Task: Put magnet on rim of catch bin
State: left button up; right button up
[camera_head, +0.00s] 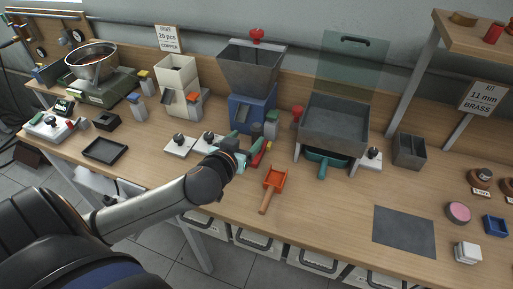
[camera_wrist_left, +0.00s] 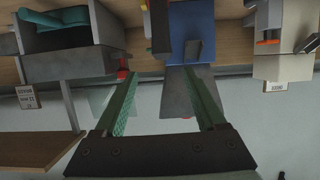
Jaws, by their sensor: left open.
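My left gripper (camera_head: 243,144) reaches over the bench in front of the blue-based hopper. Its two green fingers are apart, and nothing shows between them in the left wrist view (camera_wrist_left: 162,88). A small red and dark piece (camera_head: 261,154), which may be the magnet, lies right beside the fingers; whether they touch it I cannot tell. A teal bin with a handle (camera_head: 324,159), possibly the catch bin, sits under the raised grey tray, right of the gripper. It also shows in the left wrist view (camera_wrist_left: 52,20). Its rim is mostly hidden by the tray. My right gripper is not in view.
The blue-based hopper (camera_head: 249,108) stands behind the gripper. An orange scoop (camera_head: 274,179) lies in front, and a grey divided box (camera_head: 409,150) stands farther right. The bench front between scoop and dark mat (camera_head: 404,231) is clear.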

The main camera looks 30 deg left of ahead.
aim_at(255, 128)
pick_arm(q)
jog(key=shift+p+x, duration=0.55)
jog(key=shift+x, duration=3.2)
jog(key=shift+a, duration=0.2)
grip_shut()
jog(key=shift+r, duration=0.15)
